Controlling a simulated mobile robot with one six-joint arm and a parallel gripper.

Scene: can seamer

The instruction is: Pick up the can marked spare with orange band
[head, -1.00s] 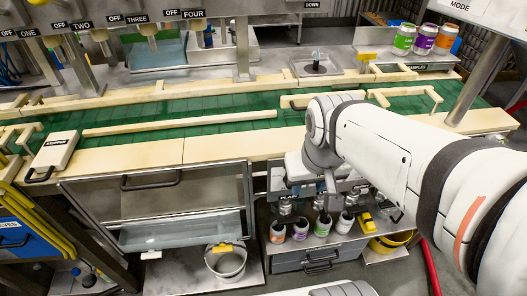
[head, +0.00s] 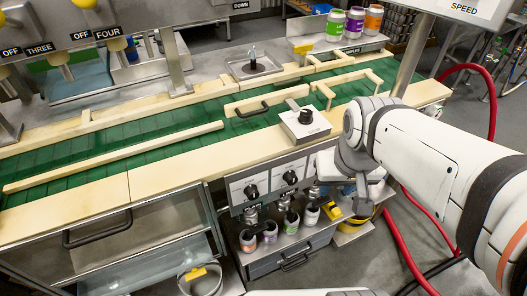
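Another orange can (head: 373,19) stands on the raised back shelf, right of a purple can (head: 354,22) and a green can (head: 335,26). I cannot read a spare mark on any can. My gripper (head: 362,203) hangs at the arm's end, right of the low row and apart from the orange-banded can; its fingers cannot be made out.
A panel with black knobs (head: 251,191) overhangs the low cans. A white box with a knob (head: 305,122) sits at the conveyor's front edge. A bucket (head: 200,280) stands lower left, a yellow object (head: 331,211) right of the low cans. Red hoses (head: 412,262) run along the right floor.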

